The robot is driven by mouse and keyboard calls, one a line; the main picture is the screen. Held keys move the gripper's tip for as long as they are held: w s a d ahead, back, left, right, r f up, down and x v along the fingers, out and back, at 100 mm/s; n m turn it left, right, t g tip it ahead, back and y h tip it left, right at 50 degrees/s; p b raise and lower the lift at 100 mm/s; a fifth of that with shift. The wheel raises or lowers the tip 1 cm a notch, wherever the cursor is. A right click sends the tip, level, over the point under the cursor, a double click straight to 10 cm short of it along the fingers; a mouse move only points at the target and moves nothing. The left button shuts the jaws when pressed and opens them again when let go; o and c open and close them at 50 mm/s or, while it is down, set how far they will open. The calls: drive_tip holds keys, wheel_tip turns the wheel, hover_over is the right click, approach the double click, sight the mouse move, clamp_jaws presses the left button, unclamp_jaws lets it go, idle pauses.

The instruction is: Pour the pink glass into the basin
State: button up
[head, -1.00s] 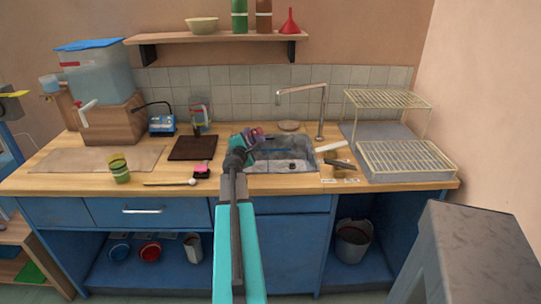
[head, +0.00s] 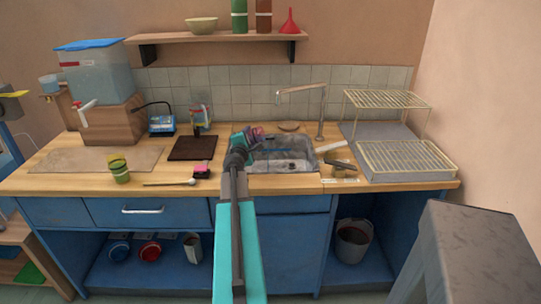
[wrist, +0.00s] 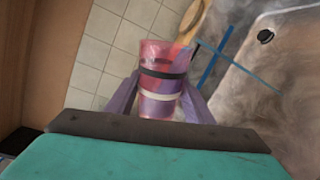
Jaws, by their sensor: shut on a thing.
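The pink glass (wrist: 160,75) is a translucent pink and red tumbler with a dark band and a pale band. In the wrist view it stands between the two purple fingers of my gripper (wrist: 158,105), which are shut on it. In the head view my gripper (head: 250,135) and a small pink part of the glass (head: 258,131) are at the left back edge of the basin (head: 282,167). The basin is a grey metal sink set in the wooden counter. It also shows at the right of the wrist view (wrist: 290,75). What is inside the glass is hidden.
A tap (head: 321,110) stands behind the basin's right side. A wire rack (head: 408,160) is to the right. A shelf (head: 215,37) hangs above.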

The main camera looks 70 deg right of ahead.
drive_tip(key=shift+s+d+f+m+b, duration=0.2)
drive_tip(key=shift+s+f+m+b, duration=0.05)
drive_tip(key=shift+s+m+b, duration=0.5)
idle(0.7)
drive_tip(key=shift+s+f+m+t+b, duration=0.15)
drive_tip(key=shift+f+m+t+b, duration=0.15)
drive_tip(key=shift+m+b, duration=0.4)
idle(0.6)
drive_tip(key=shift+r+m, duration=0.1)
drive_tip(key=shift+m, duration=0.15)
drive_tip(key=shift+w+r+n+p, duration=0.35)
drive_tip(key=shift+n+p, duration=0.45)
drive_tip(key=shift+p, duration=0.2)
drive_tip(key=shift+w+a+r+n+p, duration=0.15)
drive_tip(key=shift+w+r+n+p, duration=0.1)
drive_tip(key=shift+w+n+p, duration=0.45)
drive_tip(key=shift+s+f, duration=0.1)
drive_tip(key=shift+s, duration=0.05)
drive_tip(key=shift+f+n, duration=0.15)
drive_tip(key=shift+n, duration=0.15)
